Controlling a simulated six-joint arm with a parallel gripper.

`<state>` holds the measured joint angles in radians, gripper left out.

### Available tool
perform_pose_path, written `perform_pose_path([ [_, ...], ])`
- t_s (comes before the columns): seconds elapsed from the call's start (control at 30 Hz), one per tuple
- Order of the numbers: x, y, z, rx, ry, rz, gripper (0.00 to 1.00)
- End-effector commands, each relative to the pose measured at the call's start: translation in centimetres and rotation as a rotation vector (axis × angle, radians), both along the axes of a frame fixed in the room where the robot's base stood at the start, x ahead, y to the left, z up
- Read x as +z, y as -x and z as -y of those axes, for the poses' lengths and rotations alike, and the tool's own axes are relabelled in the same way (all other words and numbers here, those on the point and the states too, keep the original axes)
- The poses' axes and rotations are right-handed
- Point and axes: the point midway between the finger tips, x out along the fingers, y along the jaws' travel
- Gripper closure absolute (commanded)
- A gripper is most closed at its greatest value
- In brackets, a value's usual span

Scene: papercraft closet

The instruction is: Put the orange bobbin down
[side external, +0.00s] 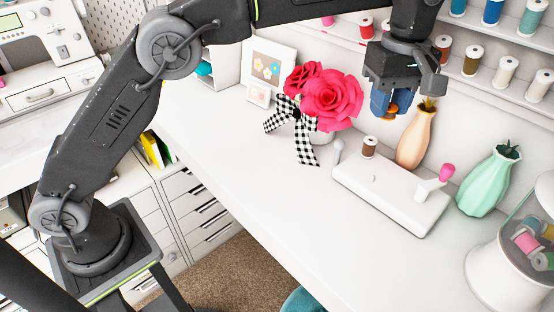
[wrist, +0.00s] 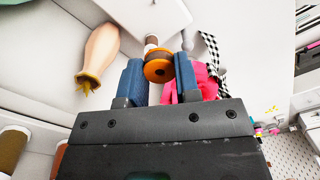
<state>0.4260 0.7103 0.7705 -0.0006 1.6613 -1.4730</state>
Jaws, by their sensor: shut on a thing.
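My gripper (side external: 391,103) hangs above the back of the white desk, in front of the thread shelves. Its blue fingers are shut on the orange bobbin (wrist: 158,68), which shows between the fingertips in the wrist view. In the side view only a small orange part of the bobbin (side external: 393,108) shows by the fingers. The bobbin is held in the air, above and behind a white machine (side external: 405,205) on the desk. A brown spool (side external: 370,147) stands on the machine's left end; in the wrist view a brown spool is partly hidden behind the bobbin.
A peach vase (side external: 415,138) stands just below and right of my gripper. A green vase (side external: 488,182) and a clear-topped jar of spools (side external: 525,240) are farther right. Red flowers (side external: 330,98) stand to the left. The desk front (side external: 290,220) is clear.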

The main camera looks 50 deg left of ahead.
Motion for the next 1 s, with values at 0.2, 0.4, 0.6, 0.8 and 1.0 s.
perform_pose_path([
  [0.2,-0.3,1.2,-4.3,0.010,0.000,0.000,0.93],
  [0.4,-1.4,3.8,-8.9,0.015,0.000,0.002,0.93],
  [0.6,-3.3,7.5,-13.1,0.019,0.001,0.003,0.93],
  [0.8,-5.3,11.3,-16.1,0.022,0.001,0.003,0.93],
  [1.0,-6.6,13.6,-17.5,0.022,0.000,0.002,0.93],
])
